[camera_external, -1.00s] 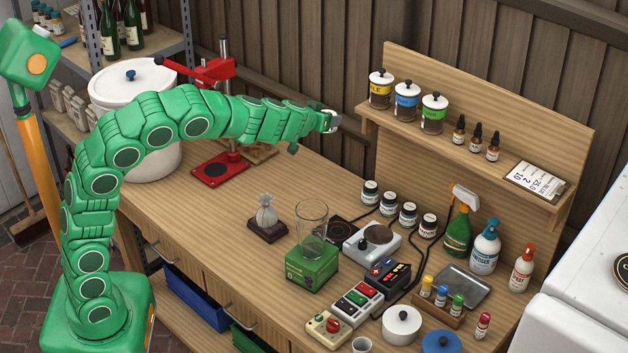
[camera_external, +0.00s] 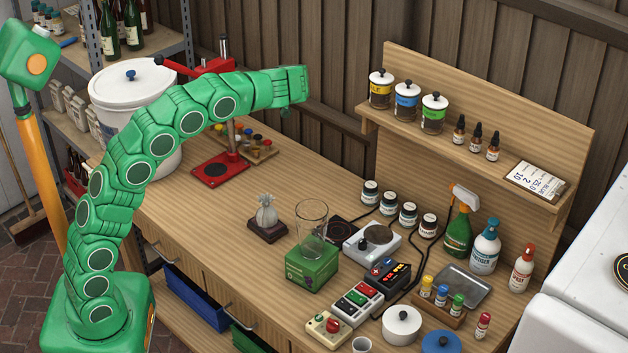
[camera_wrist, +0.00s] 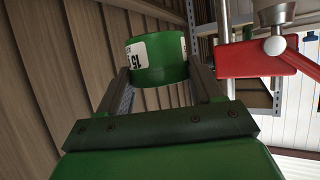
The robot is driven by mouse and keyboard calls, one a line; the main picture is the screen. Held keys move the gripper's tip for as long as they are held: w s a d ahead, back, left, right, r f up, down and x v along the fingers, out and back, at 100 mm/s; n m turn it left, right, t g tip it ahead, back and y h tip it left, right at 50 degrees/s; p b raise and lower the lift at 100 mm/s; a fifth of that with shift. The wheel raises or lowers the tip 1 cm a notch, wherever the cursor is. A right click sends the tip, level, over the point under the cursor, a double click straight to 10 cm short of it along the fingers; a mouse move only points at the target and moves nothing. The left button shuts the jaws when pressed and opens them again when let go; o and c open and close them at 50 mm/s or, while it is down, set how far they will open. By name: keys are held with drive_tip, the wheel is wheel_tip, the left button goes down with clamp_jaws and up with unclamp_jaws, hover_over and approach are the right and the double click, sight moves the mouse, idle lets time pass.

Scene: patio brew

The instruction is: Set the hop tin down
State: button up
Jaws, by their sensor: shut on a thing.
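The hop tin (camera_wrist: 158,62) is a green cylinder with white labels, one reading "15". In the wrist view it sits between the two grey fingers of my gripper (camera_wrist: 160,78), which is shut on it. Wooden fence boards and metal shelving show behind it, with no surface touching its visible sides. In the external view my wrist is raised over the back of the bench, near the fence, and the fingers and the tin are hidden from that side.
The wooden bench (camera_external: 190,222) is bare at its left front and middle back.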

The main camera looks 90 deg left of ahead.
drive_tip(key=shift+s+a+r+n+g+h, duration=0.15)
drive_tip(key=shift+s+a+n+g+h, duration=0.15)
drive_tip(key=shift+s+a+n+g, duration=0.35)
wheel_tip(320, 180, down, 32)
drive_tip(key=shift+d, duration=0.1)
idle(0.6)
drive_tip(key=o, duration=1)
drive_tip(key=shift+f, duration=0.2)
drive_tip(key=shift+o, duration=0.2)
drive_tip(key=shift+r, duration=0.2)
drive_tip(key=v, duration=0.7)
drive_tip(key=shift+d+r, duration=0.1)
drive_tip(key=shift+d, duration=0.2)
